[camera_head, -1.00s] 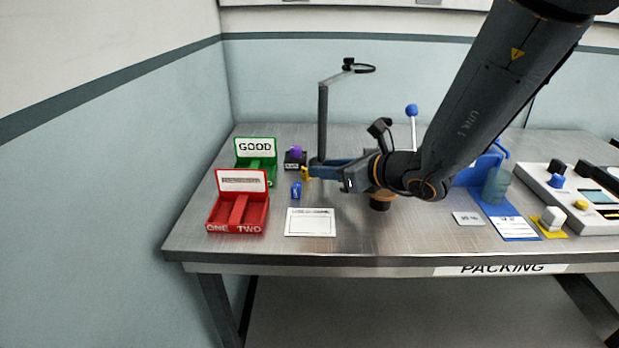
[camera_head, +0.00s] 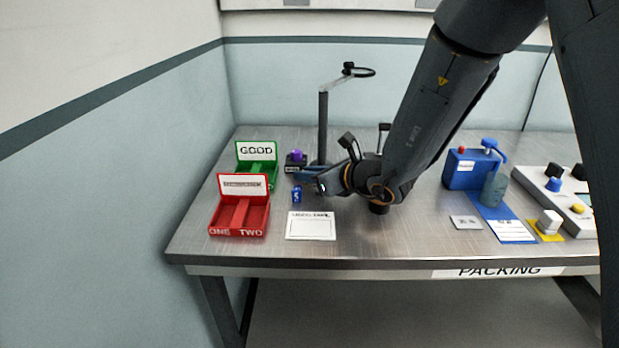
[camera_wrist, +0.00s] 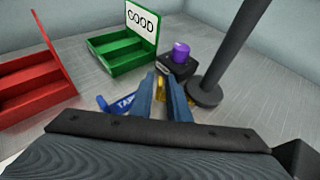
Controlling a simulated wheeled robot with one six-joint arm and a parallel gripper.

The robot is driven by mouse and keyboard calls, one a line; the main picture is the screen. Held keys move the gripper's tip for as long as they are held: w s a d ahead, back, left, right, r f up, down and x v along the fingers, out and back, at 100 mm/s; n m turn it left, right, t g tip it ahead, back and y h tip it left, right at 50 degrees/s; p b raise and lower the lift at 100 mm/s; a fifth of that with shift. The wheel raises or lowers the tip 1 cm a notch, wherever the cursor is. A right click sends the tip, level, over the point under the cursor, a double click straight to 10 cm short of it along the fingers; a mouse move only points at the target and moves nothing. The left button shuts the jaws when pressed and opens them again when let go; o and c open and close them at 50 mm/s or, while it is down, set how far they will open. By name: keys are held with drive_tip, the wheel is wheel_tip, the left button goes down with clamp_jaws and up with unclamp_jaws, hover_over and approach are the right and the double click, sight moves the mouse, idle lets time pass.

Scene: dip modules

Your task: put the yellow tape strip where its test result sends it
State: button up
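In the wrist view, the two blue fingers of my gripper (camera_wrist: 161,92) point toward the small black block with the purple top (camera_wrist: 181,54). A small yellow piece, the yellow tape strip (camera_wrist: 160,84), shows between the fingertips, close in front of the black block. Whether it touches the block I cannot tell. In the head view my gripper (camera_head: 306,172) is low over the table beside that block (camera_head: 295,160), and the strip is hidden there. The green GOOD box (camera_head: 257,165) and the red box (camera_head: 240,215), with compartments ONE and TWO, stand to the left.
A dark post (camera_head: 323,125) with a ring arm stands right behind my gripper. A blue tape item (camera_head: 297,194) lies in front of it, and a white card (camera_head: 311,226) lies nearer. A blue pump container (camera_head: 464,168) and a control panel (camera_head: 570,195) are at the right.

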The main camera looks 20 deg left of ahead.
clamp_jaws()
drive_tip(key=shift+r, duration=0.15)
